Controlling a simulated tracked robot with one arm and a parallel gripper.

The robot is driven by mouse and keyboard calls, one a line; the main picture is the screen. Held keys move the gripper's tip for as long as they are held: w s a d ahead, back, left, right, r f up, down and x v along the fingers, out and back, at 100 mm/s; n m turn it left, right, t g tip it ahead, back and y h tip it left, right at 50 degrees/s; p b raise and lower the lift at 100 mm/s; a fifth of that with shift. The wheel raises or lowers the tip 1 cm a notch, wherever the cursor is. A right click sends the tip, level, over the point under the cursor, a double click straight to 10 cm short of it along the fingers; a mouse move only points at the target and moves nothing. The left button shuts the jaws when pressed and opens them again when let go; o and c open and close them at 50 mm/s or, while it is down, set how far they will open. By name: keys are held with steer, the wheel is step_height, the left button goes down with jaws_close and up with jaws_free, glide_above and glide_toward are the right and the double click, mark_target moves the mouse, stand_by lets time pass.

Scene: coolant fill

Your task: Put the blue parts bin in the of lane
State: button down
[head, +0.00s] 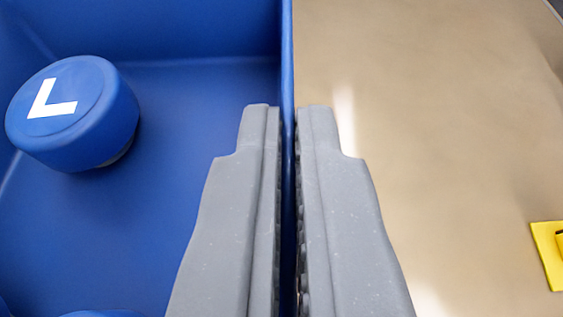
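The blue parts bin (200,95) fills the left half of the head view, seen from above into its inside. My gripper (287,112) straddles the bin's right wall, one grey finger inside the bin and the other outside. The fingers are closed up on that thin wall, with only the wall's thickness between them. A round blue cap (75,112) with a white L-shaped mark lies inside the bin at the left. The rest of the bin is out of frame. No lane can be made out.
A tan surface (450,120) lies to the right of the bin and is mostly clear. A yellow item (546,262) sits at the right edge, cut off by the frame. Part of another blue thing (100,314) shows at the bottom left.

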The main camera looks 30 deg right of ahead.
steer(key=shift+s, duration=0.1)
steer(key=shift+a+r, duration=0.1)
steer(key=shift+a, duration=0.05)
steer(key=shift+w+a+r+p, duration=0.15)
steer(key=shift+w+a+p, duration=0.65)
steer(key=shift+a+p, duration=0.1)
steer(key=w+a+p, duration=0.4)
steer(key=a, duration=0.1)
steer(key=w+a+p, duration=0.2)
steer(key=a, duration=0.1)
steer(key=shift+w+r+p, duration=0.15)
steer(key=shift+r+p, duration=0.15)
steer(key=shift+w+a+f+p, duration=0.35)
steer(key=shift+w+a+p, duration=1.65)
steer(key=shift+a+p, duration=0.5)
steer(key=shift+w+a+f+p, duration=0.35)
steer(key=shift+w+a+p, duration=1.6)
steer(key=shift+a+p, duration=0.5)
steer(key=shift+w+a+f+p, duration=0.35)
steer(key=shift+w+a+p, duration=1.8)
steer(key=shift+a, duration=0.55)
steer(key=shift+s, duration=0.15)
